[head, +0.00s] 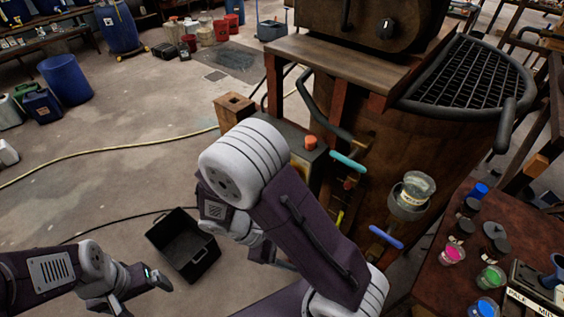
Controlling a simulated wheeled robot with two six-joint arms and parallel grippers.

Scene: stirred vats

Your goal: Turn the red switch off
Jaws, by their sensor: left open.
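An orange-red knob (310,142) sits on top of a grey control box (290,135) beside the vat (375,190). It is the nearest match I see to a red switch, and I cannot tell its on or off position. My right arm crosses in front of the box and hides its lower part. My left gripper (142,290) is at the lower left, open and empty, well away from the knob. My right gripper is hidden behind its own arm.
A teal lever (348,161) and a blue handle (386,236) stick out from the vat. A black open bin (184,246) stands on the floor between my arms. A table (430,285) with small paint jars is at the right. Open floor lies to the left.

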